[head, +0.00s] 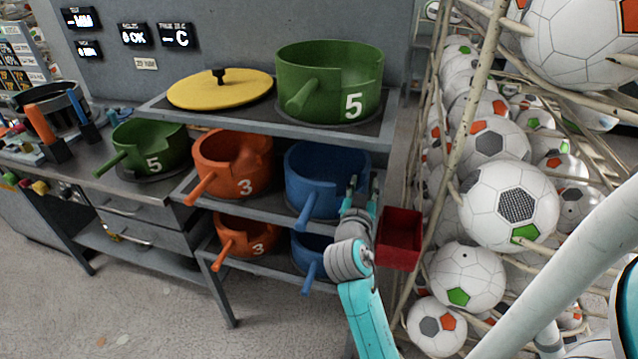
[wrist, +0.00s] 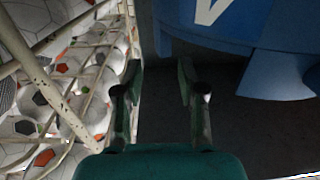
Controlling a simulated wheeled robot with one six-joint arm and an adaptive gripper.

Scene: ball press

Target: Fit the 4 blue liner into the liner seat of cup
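A blue pot-shaped part (head: 325,168) with a notched rim and a side handle sits on the middle shelf. A second blue part (head: 309,248) sits on the lower shelf below it, mostly hidden by the shelf and my arm. I cannot tell which is the liner and which the cup. My gripper (head: 361,193) is at the right side of the upper blue part, open. In the wrist view my gripper (wrist: 159,75) has its fingers apart with nothing between them. A blue part (wrist: 235,35) with a partly cut-off white mark is at the upper right, beside the fingers.
Orange parts marked 3 (head: 232,163) stand left of the blue ones. Green parts marked 5 (head: 328,80) and a yellow lid (head: 220,90) are nearby. A red bin (head: 399,238) and a ball rack (head: 448,140) stand close on the right.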

